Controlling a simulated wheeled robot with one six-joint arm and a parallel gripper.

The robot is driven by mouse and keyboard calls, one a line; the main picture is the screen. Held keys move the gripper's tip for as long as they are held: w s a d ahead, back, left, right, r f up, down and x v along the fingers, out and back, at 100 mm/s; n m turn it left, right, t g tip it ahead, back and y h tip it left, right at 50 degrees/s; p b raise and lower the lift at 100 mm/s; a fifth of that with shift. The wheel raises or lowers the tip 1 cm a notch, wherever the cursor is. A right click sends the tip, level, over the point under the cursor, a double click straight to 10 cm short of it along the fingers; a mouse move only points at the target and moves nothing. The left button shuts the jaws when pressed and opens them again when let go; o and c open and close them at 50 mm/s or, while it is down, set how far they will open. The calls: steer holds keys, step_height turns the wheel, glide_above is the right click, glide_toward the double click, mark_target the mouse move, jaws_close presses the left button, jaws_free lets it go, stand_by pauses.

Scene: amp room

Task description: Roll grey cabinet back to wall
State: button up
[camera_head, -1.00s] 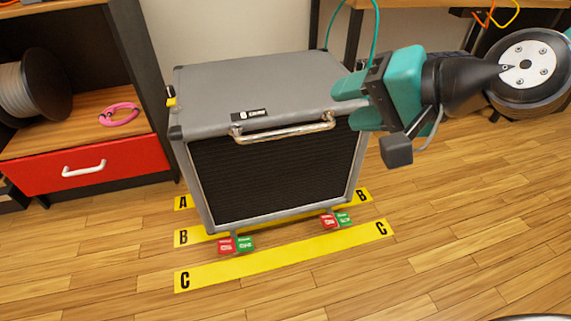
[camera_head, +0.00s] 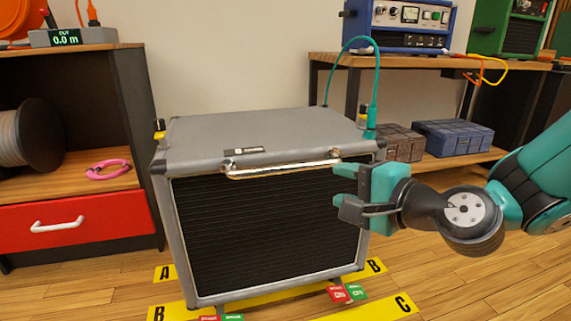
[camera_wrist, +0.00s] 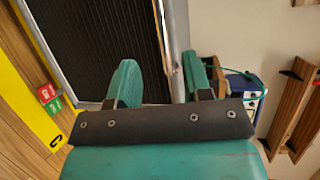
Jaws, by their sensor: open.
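The grey cabinet (camera_head: 260,132) has a black grille front and stands on the floor, its front bottom edge above the yellow B strip (camera_head: 174,313). A chrome handle (camera_head: 283,169) runs along its upper front edge; the handle also shows between the fingers in the wrist view (camera_wrist: 169,52). My gripper (camera_head: 340,190) is open, near the handle's right end, its fingers pointing left. I cannot tell whether it touches. Red and green pedals (camera_head: 348,293) sit at the lower front right; the left pair (camera_head: 221,318) is cut off by the picture's edge.
A yellow C strip (camera_head: 370,309) lies in front of the cabinet. A teal cable (camera_head: 375,82) plugs into its rear right top corner. A shelf with a red drawer (camera_head: 75,224) stands left. A bench (camera_head: 425,62) with a blue amplifier (camera_head: 397,25) stands behind, right.

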mark_target(289, 171)
steer(key=p+x, duration=0.1)
steer(key=x, duration=1.3)
steer(key=shift+w+a+f+p, duration=0.25)
steer(key=shift+p, duration=0.1)
steer(key=shift+w+a, duration=0.4)
steer(key=shift+w, duration=0.1)
jaws_close()
